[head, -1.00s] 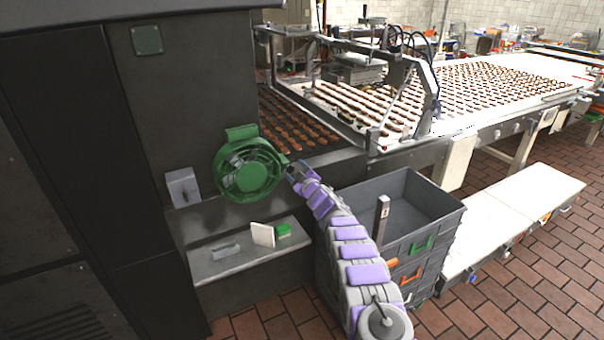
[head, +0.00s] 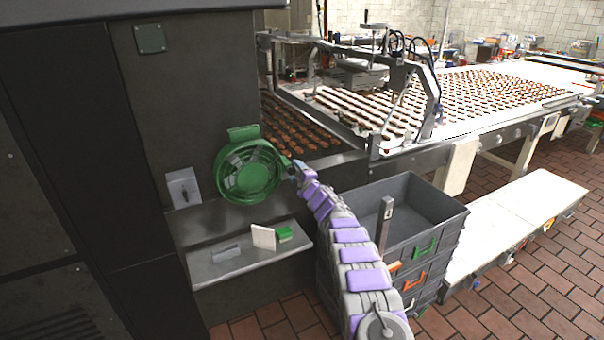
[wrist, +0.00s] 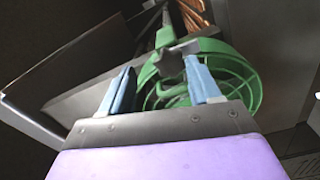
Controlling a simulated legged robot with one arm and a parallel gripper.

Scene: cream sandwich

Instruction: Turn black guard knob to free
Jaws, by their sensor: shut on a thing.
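The round green guard (head: 248,172) is a slatted ring fixed to the front of the dark machine, and it also shows behind my fingers in the wrist view (wrist: 238,70). My gripper (head: 297,170) is at the guard's right edge. In the wrist view, the blue fingers of my gripper (wrist: 160,88) stand on either side of a dark, lobed knob (wrist: 172,64) in front of the green ring. The jaws are shut on this knob. In the head view the knob is hidden or too small to make out. I cannot read its turn position.
A grey shelf (head: 215,271) below the guard holds a white block (head: 263,237) and a green block (head: 285,234). Stacked grey crates (head: 440,217) stand right of my arm. A conveyor (head: 470,105) with rows of brown pieces runs behind. Brick floor (head: 530,265) is open at right.

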